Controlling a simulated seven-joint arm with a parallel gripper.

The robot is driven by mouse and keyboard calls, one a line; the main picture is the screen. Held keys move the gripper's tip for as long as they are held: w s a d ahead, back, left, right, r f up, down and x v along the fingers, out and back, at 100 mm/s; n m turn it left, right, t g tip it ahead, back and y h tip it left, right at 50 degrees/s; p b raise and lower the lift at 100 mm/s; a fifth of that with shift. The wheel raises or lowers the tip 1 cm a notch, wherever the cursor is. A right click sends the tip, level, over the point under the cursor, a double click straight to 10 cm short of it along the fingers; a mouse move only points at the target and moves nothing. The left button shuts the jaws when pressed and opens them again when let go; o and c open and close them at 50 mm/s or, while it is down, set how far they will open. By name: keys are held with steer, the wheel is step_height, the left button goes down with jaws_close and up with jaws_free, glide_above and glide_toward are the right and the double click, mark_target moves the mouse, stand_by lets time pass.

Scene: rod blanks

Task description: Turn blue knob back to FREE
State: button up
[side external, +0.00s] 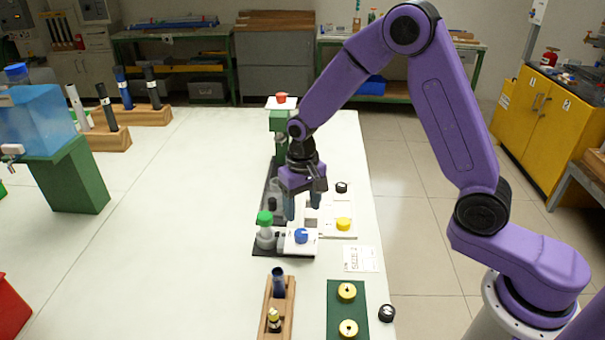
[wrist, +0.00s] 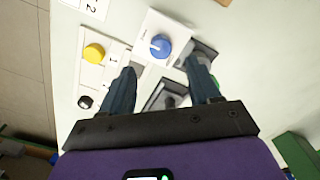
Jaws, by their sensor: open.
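The blue knob (side external: 301,236) sits on a white plate (side external: 293,249) near the middle of the table. In the wrist view the blue knob (wrist: 160,46) is ahead of the fingertips, with a pale pointer line on its face; the lettering beside it is too small to read. My gripper (side external: 302,216) points down above and behind the knob in the side view, apart from it. In the wrist view my gripper (wrist: 160,68) has its two dark blue fingers spread wide with nothing between them.
A yellow knob (side external: 343,224) and a black knob (side external: 341,187) are on a white panel to the right. A green-capped bottle (side external: 265,232) stands just left of the blue knob. A wooden rack (side external: 277,305) and a green plate (side external: 347,310) lie nearer the camera.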

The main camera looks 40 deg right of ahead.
step_height(320, 180, up, 9)
stand_by(0.3)
steer(key=shift+s, duration=0.1)
steer(key=s+d+r+n, duration=0.1)
steer(key=s+d+n, duration=0.2)
steer(key=s+n, duration=0.4)
steer(key=s+d+r+n, duration=0.1)
steer(key=s+d+n, duration=0.2)
steer(key=s, duration=1.9)
steer(key=n, duration=0.4)
steer(key=shift+s, duration=0.3)
